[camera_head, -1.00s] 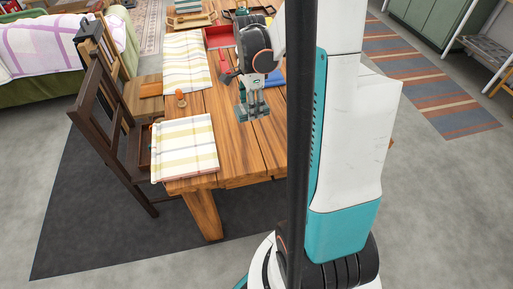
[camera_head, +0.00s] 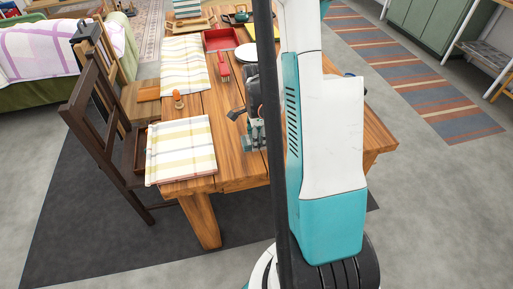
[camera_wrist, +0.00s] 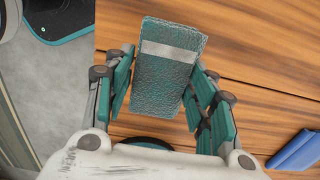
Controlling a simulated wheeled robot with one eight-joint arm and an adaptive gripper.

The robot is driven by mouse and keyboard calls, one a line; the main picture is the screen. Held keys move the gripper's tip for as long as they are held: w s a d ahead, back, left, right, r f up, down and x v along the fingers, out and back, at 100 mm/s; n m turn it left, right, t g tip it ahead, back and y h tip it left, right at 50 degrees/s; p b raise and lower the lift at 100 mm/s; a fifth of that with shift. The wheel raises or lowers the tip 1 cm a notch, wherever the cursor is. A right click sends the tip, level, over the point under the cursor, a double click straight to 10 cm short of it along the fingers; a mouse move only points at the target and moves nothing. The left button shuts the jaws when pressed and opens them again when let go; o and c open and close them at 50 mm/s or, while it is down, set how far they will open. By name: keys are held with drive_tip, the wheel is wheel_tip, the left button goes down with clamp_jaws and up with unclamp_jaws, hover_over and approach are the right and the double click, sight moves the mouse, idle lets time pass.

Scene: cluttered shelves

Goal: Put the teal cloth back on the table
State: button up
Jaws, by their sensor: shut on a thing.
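The teal cloth (camera_wrist: 168,62), a folded pad with a pale grey band across it, sits between the two teal-padded fingers of my gripper (camera_wrist: 163,88) in the wrist view. The gripper is shut on it. The wooden table (camera_wrist: 250,45) lies beneath; whether the cloth touches it I cannot tell. In the head view my gripper (camera_head: 257,138) is above the right part of the table's near end (camera_head: 240,177), partly hidden by my arm. The cloth cannot be made out there.
A striped placemat (camera_head: 182,150) covers the near left corner, with another behind it. A blue folded thing (camera_wrist: 296,150) lies right of my gripper. A chair (camera_head: 100,120) stands left.

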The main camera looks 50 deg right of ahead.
drive_tip(key=shift+f+b, duration=0.8)
drive_tip(key=shift+f, duration=1.35)
drive_tip(key=shift+f, duration=0.2)
drive_tip(key=o, duration=1.1)
drive_tip(key=shift+r, duration=0.1)
drive_tip(key=shift+r, duration=0.1)
wheel_tip(320, 180, up, 12)
drive_tip(key=p, duration=0.5)
